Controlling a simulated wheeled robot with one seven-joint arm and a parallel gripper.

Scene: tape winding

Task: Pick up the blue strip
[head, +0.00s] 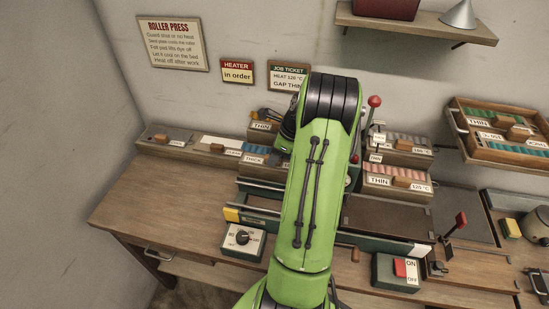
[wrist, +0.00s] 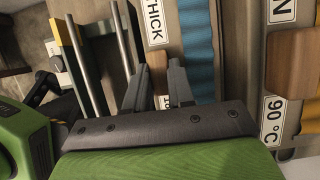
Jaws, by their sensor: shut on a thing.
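Blue ribbed strip material (wrist: 198,42) lies in a wooden box labelled "THICK" (wrist: 154,22) in the wrist view. My gripper (wrist: 158,72) is at the front of this box, left of the blue. Its two fingers stand apart with a brown wooden handle (wrist: 158,66) between them, and they appear shut on it. A label under the handle is mostly covered. The fingers are not on the blue material.
Beside it is another box with a wooden handle (wrist: 290,58) and a "90 °C" label. Metal rods (wrist: 90,55) run left of my fingers.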

